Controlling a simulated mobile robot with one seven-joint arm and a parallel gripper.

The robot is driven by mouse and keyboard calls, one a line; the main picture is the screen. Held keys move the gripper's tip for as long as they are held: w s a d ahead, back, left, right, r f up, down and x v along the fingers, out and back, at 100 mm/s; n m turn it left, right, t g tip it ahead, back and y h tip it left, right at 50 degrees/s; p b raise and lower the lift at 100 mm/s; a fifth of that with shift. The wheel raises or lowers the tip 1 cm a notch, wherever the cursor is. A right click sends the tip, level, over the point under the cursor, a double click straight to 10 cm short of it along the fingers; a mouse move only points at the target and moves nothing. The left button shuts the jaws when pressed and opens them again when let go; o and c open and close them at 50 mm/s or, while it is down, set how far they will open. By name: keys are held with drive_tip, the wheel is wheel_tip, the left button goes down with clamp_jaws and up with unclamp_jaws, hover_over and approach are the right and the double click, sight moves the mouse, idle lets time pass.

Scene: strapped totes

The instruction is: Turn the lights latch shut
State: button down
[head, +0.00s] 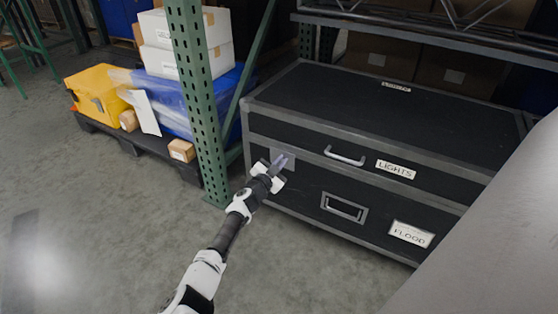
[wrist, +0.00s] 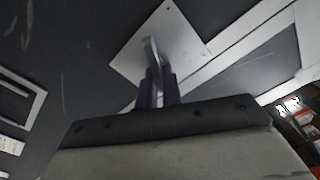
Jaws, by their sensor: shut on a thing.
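The lights case (head: 345,150) is a large black case with grey metal edging and a white "LIGHTS" label (head: 395,169) on its front. The lights latch has a pale square plate (head: 287,153) near the left end of the case front. In the wrist view the plate (wrist: 178,32) appears as a tilted diamond, with a grey latch lever (wrist: 151,52) standing out from it. My gripper (head: 275,168) is at the plate. In the wrist view my gripper's dark purple fingers (wrist: 157,84) are closed around the lever. The lever's lower part is hidden between the fingers.
A curved silver handle (head: 345,156) sits right of the latch. A recessed handle (head: 344,207) and a "FLOOD" label (head: 411,234) are lower on the front. A green perforated rack post (head: 197,100) stands close left. The floor (head: 100,220) in front is clear.

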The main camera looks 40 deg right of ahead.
drive_tip(key=m, duration=0.4)
drive_tip(key=f+m+b, duration=0.1)
drive_tip(key=m, duration=0.3)
drive_tip(key=s+m, duration=0.1)
drive_tip(key=m, duration=0.2)
drive_tip(key=shift+d+f+m, duration=0.2)
drive_tip(key=shift+f+m, duration=0.1)
drive_tip(key=shift+m, duration=0.1)
idle(0.3)
drive_tip(key=c, duration=1.6)
unclamp_jaws()
drive_tip(key=shift+o, duration=0.2)
drive_tip(key=shift+w, duration=0.1)
drive_tip(key=shift+a, duration=0.15)
drive_tip(key=p+v, duration=0.6)
drive_tip(key=v, duration=0.7)
drive_tip(key=shift+s+a, duration=0.25)
